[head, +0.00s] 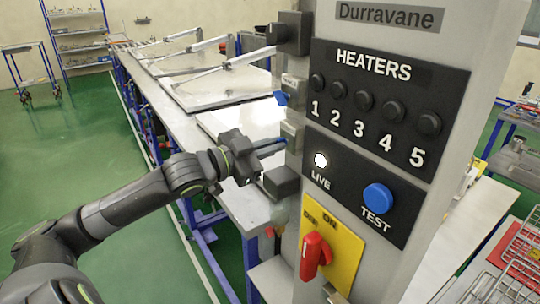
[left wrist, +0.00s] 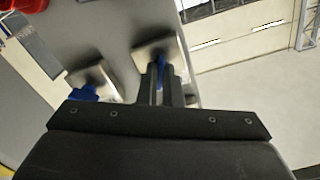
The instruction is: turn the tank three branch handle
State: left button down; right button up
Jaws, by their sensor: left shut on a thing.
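My left gripper (head: 256,158) reaches the left side of the grey control cabinet and is shut on a blue handle (head: 270,142). In the left wrist view, the gripper (left wrist: 162,85) has its fingers on either side of this handle (left wrist: 161,68), which stands on a square metal plate (left wrist: 143,54). A second blue handle (head: 281,98) sits higher up on the same side; it also shows in the left wrist view (left wrist: 84,93), apart from the gripper. I cannot read tank numbers by the handles. My right gripper is not in view.
The cabinet front has a HEATERS panel (head: 390,84), a lit LIVE lamp (head: 321,160), a blue TEST button (head: 378,198) and a red switch (head: 315,252). Black boxes (head: 282,181) jut from its side. A long bench (head: 180,130) with lids runs behind. Green floor is open at left.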

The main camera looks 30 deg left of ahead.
pick_arm(q)
jog(key=m+b, duration=0.2)
jog(key=m, duration=0.1)
jog(key=shift+r+m, duration=0.1)
jog(key=shift+m, duration=0.4)
jog(key=shift+b, duration=0.3)
